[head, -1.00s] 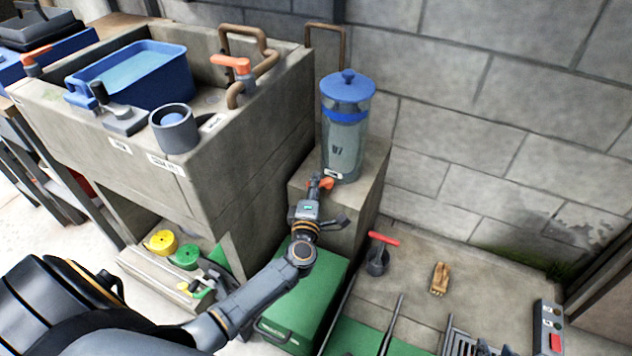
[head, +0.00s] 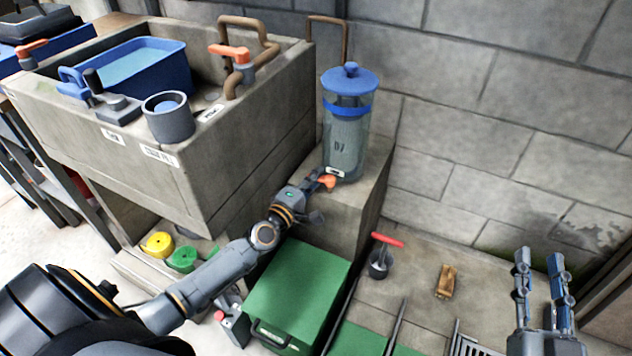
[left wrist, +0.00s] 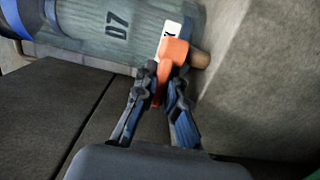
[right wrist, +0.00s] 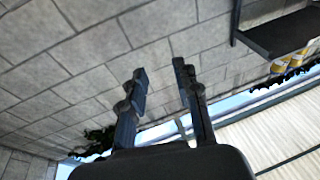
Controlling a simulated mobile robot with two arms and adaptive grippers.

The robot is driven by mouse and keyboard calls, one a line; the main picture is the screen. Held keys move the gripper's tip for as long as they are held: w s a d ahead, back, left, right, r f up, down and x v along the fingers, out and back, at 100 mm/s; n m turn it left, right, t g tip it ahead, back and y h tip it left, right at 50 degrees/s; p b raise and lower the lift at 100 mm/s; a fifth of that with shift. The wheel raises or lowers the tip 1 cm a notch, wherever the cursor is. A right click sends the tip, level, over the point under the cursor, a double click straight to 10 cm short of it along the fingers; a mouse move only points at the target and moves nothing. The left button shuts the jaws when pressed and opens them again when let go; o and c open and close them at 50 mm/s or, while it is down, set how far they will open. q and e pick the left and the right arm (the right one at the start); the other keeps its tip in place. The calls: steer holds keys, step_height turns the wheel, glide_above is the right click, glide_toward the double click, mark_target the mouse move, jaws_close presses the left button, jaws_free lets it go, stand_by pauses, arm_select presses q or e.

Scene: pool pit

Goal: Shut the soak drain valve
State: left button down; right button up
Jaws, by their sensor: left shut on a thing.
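A clear cylinder (head: 343,145) with a blue lid and the mark D7 stands on a concrete block. An orange lever (head: 328,181) sits low on its front side, beside a small white label. My left gripper (head: 314,185) is shut on this lever. In the left wrist view the orange lever (left wrist: 172,58) shows between the two fingers, with a brown stub just to its right. The label's text is unreadable, and the fingers hide part of the lever. My right gripper (head: 540,256) is open and empty at the right, away from the cylinder; its parted fingers show in the right wrist view (right wrist: 160,75).
A concrete sink (head: 235,160) at the left holds a blue basin (head: 135,75) and has another orange-handled tap (head: 229,52). A green box (head: 298,285) stands below my left arm. A red-handled item (head: 379,262) and a tan object (head: 446,281) are on the floor.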

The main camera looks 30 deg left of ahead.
arm_select(q)
steer(key=shift+f, duration=0.15)
arm_select(e)
steer(key=shift+s+r+t, duration=0.25)
steer(key=shift+r+t, duration=0.45)
steer(key=shift+r, duration=0.3)
arm_select(q)
steer(key=c, duration=1.4)
jaws_free()
steer(key=s+a, duration=0.1)
steer(key=s, duration=1.1)
